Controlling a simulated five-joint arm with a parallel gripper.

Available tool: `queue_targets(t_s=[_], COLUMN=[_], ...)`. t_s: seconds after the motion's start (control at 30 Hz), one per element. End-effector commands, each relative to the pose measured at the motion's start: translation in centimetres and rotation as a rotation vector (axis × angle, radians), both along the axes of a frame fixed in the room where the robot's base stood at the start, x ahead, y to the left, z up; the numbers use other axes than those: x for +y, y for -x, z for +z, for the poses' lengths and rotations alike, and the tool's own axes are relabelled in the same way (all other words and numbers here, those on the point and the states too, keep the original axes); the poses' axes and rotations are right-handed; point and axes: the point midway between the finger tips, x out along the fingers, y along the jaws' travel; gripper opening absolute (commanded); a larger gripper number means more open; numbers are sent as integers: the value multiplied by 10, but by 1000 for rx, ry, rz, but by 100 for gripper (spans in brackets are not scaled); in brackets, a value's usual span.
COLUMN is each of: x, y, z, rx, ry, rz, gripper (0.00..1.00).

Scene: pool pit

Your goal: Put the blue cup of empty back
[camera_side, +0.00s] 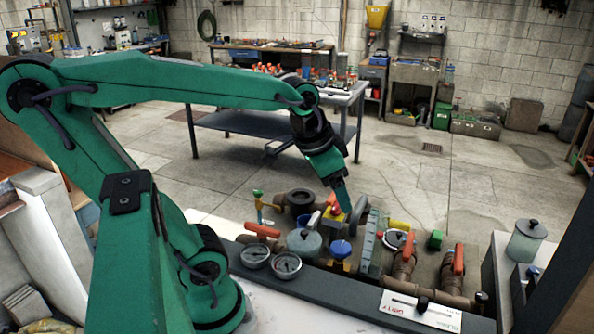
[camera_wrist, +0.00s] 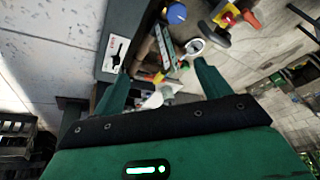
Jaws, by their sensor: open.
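A small round blue cup-like piece (camera_side: 340,248) sits among the pipe fittings, just left of a grey-green upright plate. A round blue piece, likely the same one, shows at the top of the wrist view (camera_wrist: 177,13). My gripper (camera_side: 343,207) points down behind the fittings, near a red and yellow valve (camera_side: 334,212). It also shows in the wrist view (camera_wrist: 163,80), with its two fingers apart and nothing held between them.
Two round gauges (camera_side: 286,265) and a lidded grey pot (camera_side: 303,241) stand left of the blue piece. Orange-handled pipes (camera_side: 458,259) stand to the right. A lidded jar (camera_side: 527,241) is at the far right. Open floor lies behind the fittings.

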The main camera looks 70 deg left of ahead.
Motion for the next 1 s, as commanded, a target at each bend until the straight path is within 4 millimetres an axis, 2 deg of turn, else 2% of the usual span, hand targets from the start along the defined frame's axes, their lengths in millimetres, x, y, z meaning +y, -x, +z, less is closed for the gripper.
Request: queue_targets(t_s=[0.1, 0.3, 0.5, 1.0], x=[-17, -33, -37, -36], y=[18, 37, 43, 42], z=[2, 0, -1, -1], rx=[-46, -90, -102, -101], ry=[26, 64, 78, 78], rz=[10, 32, 41, 41], gripper=[76, 76, 76, 76])
